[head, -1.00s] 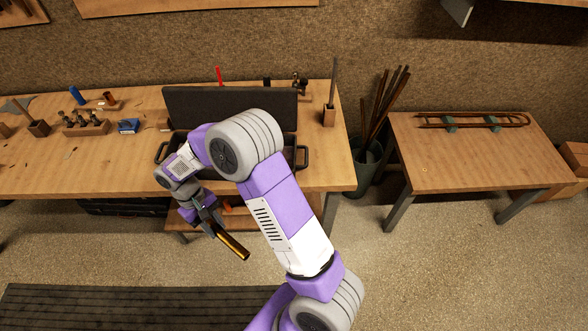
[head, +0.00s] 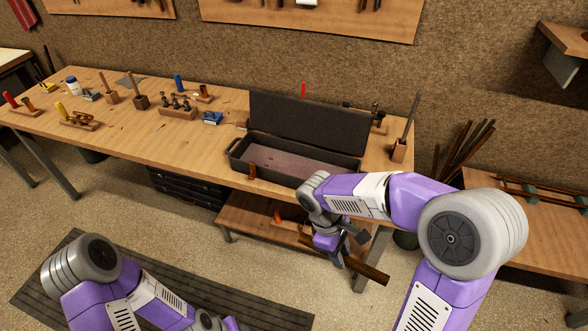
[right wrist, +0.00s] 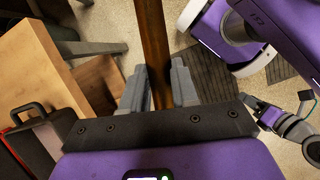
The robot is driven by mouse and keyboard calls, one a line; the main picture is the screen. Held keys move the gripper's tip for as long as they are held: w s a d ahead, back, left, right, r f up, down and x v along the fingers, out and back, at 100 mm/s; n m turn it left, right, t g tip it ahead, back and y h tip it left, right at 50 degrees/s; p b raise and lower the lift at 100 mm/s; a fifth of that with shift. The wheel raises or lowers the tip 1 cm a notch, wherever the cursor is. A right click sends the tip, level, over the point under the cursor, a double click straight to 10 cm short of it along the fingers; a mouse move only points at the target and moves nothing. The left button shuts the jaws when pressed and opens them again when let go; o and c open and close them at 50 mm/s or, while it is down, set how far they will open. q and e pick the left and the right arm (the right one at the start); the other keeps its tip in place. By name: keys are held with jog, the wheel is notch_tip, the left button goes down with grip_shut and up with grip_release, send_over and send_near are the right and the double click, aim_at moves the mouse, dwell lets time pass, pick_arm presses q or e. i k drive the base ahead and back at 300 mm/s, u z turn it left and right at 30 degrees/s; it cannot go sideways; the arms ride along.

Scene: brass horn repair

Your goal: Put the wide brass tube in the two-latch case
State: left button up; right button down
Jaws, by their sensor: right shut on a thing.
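The dark two-latch case (head: 345,164) stands on the long bench with its lid up and a bare pinkish lining showing. An orange-brown latch (head: 252,172) shows on its front; my right arm covers the front right corner. My right gripper (head: 347,250) is shut on the brass tube (head: 372,273), in front of the bench and lower than its top. In the right wrist view the tube (right wrist: 153,40) runs lengthwise between the two fingers (right wrist: 157,88). The case (right wrist: 35,140) is at lower left there. My left gripper (right wrist: 286,108) is small at the right edge, its jaws unclear.
The long bench (head: 150,122) carries tool blocks, a blue box (head: 212,118) and small parts left of the case. A wooden block with a rod (head: 400,148) stands right of it. A lower shelf (head: 250,228) is under the bench. A side table (head: 535,225) stands at right.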

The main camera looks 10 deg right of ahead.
aim_at(303, 173)
jog(key=i, duration=1.35)
